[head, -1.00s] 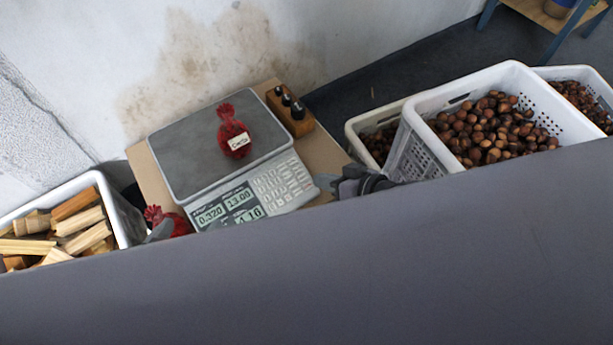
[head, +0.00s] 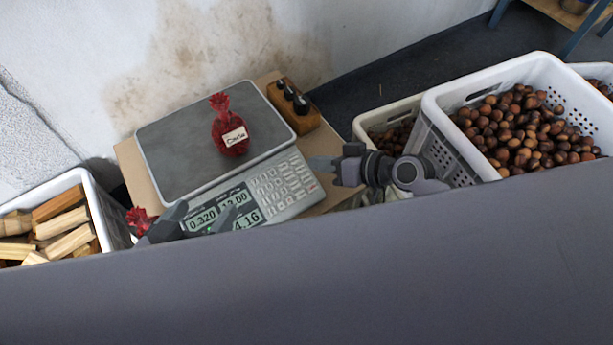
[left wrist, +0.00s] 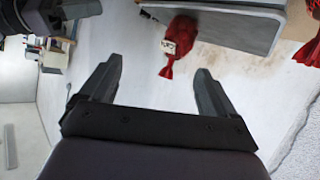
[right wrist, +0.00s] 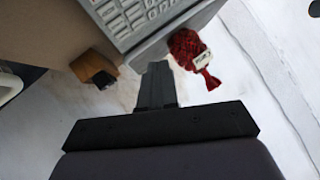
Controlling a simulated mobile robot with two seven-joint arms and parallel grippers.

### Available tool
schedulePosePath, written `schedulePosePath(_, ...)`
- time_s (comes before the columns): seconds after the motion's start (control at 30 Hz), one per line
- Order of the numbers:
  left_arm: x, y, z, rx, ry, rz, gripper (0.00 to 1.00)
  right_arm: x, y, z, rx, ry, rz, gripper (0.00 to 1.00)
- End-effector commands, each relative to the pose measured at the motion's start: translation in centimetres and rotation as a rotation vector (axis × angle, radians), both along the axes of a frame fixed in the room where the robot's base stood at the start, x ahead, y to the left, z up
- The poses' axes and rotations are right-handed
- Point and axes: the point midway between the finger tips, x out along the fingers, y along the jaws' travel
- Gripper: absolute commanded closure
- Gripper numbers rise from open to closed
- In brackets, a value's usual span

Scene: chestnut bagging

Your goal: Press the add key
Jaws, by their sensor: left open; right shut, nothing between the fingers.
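The grey scale (head: 165,165) stands on a brown board, its number keypad (head: 281,188) at its front right. The display (head: 203,218) reads 0.320, 13.00 and 4.16. The add key's label is too small to read. A tied red net bag with a white tag (head: 228,135) sits on the pan. My right gripper (head: 318,164) is shut and empty, just right of the keypad; in the right wrist view its fingers (right wrist: 157,70) appear below the keys (right wrist: 130,14). My left gripper (head: 205,214) is open and empty in front of the display, partly covering it.
A wooden block with dark knobs (head: 293,104) stands behind the keypad. A white crate of chestnuts (head: 440,138) is at the right, another crate beside it. A white crate of wood pieces (head: 108,215) is at the left. Another red net bag (head: 139,219) lies beside my left gripper.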

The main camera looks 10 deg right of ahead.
Motion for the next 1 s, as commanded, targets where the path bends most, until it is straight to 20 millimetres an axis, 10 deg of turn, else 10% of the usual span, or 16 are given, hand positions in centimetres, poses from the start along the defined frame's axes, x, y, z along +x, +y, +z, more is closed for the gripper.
schedulePosePath(0.4, 0.8, -2.8, -1.3, -0.175, -0.003, -0.056, 0.1, 1.2, 0.5, -4.5, 0.002, 0.0, -0.002, 1.0)
schedulePosePath(1.0, 0.1, 0.1, -1.0, -0.006, -0.205, -0.017, 0.1, 2.6, 1.0, -8.3, 0.001, 0.0, -0.001, 1.0)
